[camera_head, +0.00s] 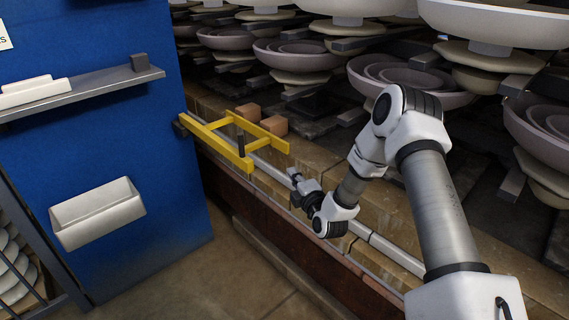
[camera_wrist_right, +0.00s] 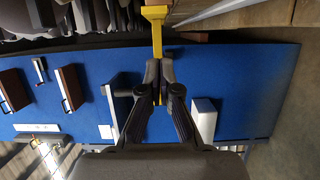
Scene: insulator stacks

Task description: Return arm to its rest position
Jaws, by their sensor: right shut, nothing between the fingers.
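My right arm comes in from the lower right in the head view and bends down toward the ledge. My right gripper (camera_head: 296,181) is above the ledge's edge, to the right of a yellow frame (camera_head: 245,158) and apart from it in that view. In the right wrist view the right gripper (camera_wrist_right: 160,70) is shut and empty, its fingertips together. A yellow bar (camera_wrist_right: 155,14) shows beyond the fingertips there. My left gripper is not in view.
Insulator stacks (camera_head: 365,75) fill the back and right. A blue panel (camera_head: 110,150) with a grey shelf (camera_head: 85,95) and a white bin (camera_head: 97,213) stands at the left. Orange-brown blocks (camera_head: 273,126) sit by the yellow frame. Floor (camera_head: 195,275) at the front is clear.

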